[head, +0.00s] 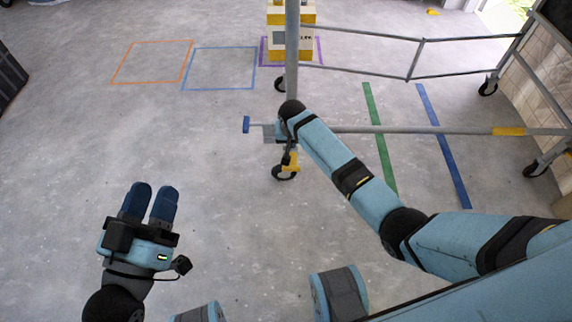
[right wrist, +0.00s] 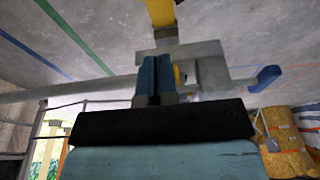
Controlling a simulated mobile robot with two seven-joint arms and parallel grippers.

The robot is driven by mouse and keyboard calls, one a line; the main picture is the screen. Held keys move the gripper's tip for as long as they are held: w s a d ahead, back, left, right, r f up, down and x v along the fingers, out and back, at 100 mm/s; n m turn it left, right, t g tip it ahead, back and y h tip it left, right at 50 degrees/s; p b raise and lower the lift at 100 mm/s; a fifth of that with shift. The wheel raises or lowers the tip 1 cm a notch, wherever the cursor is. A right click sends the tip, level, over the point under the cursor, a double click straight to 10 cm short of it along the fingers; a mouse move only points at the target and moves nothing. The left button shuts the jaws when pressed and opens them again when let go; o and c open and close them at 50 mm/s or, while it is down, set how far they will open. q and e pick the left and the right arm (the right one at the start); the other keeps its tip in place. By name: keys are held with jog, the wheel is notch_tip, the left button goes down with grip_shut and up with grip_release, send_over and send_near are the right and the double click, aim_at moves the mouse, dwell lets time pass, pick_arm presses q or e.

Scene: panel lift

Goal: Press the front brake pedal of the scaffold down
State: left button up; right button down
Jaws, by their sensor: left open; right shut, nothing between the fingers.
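The scaffold post (head: 292,60) stands upright at top centre in the head view, with a front castor wheel (head: 284,173) at its foot. A yellow part (head: 291,160) shows at this castor, and a yellow part (right wrist: 160,12) shows in the right wrist view. I cannot tell which part is the brake pedal. A grey block (head: 268,133) with a blue-ended bar (head: 246,124) sits beside the post. My right gripper (right wrist: 155,75) is shut and empty, close to the grey block (right wrist: 210,68); contact is unclear. My left gripper (head: 152,200) is open and empty over bare floor.
A long horizontal scaffold tube (head: 400,130) runs right from the post. A yellow and white stack (head: 285,38) stands behind it. Orange (head: 152,62) and blue (head: 219,68) outlines and green (head: 379,135) and blue (head: 443,145) stripes mark the floor.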

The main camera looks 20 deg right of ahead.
aim_at(291, 166)
jog(key=b+x, duration=0.2)
jog(key=x, duration=0.2)
jog(key=b+x, duration=0.2)
jog(key=x, duration=0.2)
jog(key=b+x, duration=0.3)
jog(key=x, duration=0.1)
jog(key=shift+s+a+f, duration=0.15)
jog(key=shift+s, duration=0.2)
jog(key=shift+s+f+b, duration=0.2)
jog(key=shift+f+b, duration=0.3)
jog(key=shift+f, duration=0.3)
pick_arm(q)
notch_tip(291, 166, down, 10)
jog(key=m+g, duration=0.1)
jog(key=g, duration=0.2)
jog(key=shift+w+d+r+m, duration=0.15)
jog(key=shift+w+d+m, duration=0.15)
jog(key=shift+w, duration=0.15)
jog(key=shift+a, duration=0.1)
